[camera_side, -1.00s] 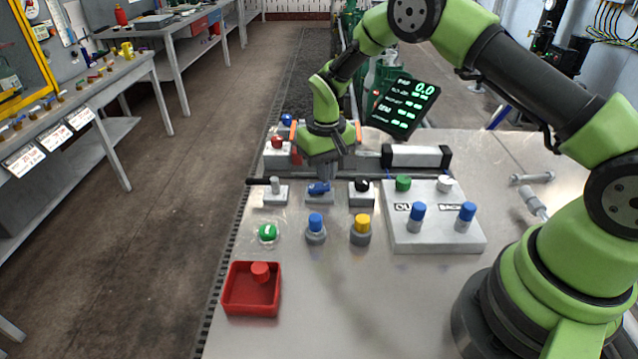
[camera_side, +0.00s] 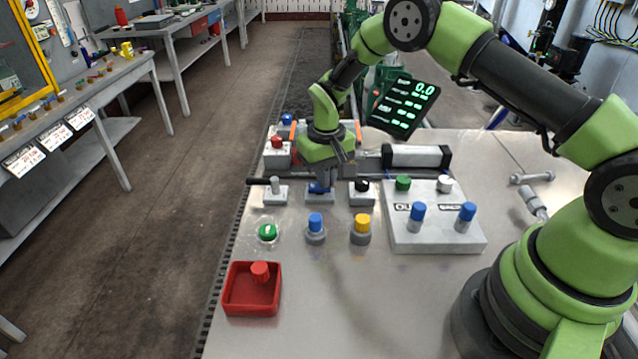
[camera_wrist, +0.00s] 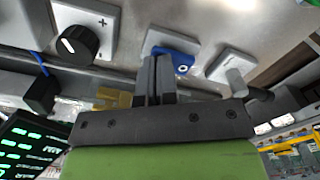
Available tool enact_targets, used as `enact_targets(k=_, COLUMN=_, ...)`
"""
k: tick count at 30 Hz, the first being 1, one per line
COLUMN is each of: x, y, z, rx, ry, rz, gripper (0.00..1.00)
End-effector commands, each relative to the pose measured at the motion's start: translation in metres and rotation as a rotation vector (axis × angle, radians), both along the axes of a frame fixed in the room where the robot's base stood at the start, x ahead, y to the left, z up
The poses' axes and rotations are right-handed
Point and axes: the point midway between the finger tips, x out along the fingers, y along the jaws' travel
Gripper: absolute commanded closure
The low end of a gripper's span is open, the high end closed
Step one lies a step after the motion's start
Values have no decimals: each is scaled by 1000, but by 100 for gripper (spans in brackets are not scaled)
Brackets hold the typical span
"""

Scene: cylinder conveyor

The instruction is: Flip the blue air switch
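The blue air switch (camera_side: 315,187) sits on a small pale base in the middle of a row of controls in the side view. It also shows in the wrist view (camera_wrist: 183,62), just right of my fingertips. My gripper (camera_side: 325,181) points down at the switch, and its fingers cover part of the blue handle. In the wrist view my gripper (camera_wrist: 156,60) has its two fingers together, with nothing seen between them. The fingertips overlap the left side of the blue switch there. I cannot tell whether they touch it.
A grey toggle (camera_side: 275,187) stands left of the switch and a black knob (camera_side: 362,186) right of it. A white cylinder (camera_side: 416,157) and a rod lie close behind. Blue (camera_side: 315,223) and yellow (camera_side: 361,225) cylinders stand in front. A red tray (camera_side: 236,291) sits nearer, with clear table beside it.

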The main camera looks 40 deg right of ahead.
Motion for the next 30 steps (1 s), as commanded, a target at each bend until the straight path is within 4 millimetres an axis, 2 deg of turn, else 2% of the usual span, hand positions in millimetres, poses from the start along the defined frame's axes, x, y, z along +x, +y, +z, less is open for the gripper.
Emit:
enact_targets(k=8, x=0, y=0, z=2, rx=-1, ry=-2, rz=0, gripper=100)
enact_targets(k=30, x=0, y=0, z=63, rx=0, ry=-2, rz=1, gripper=100)
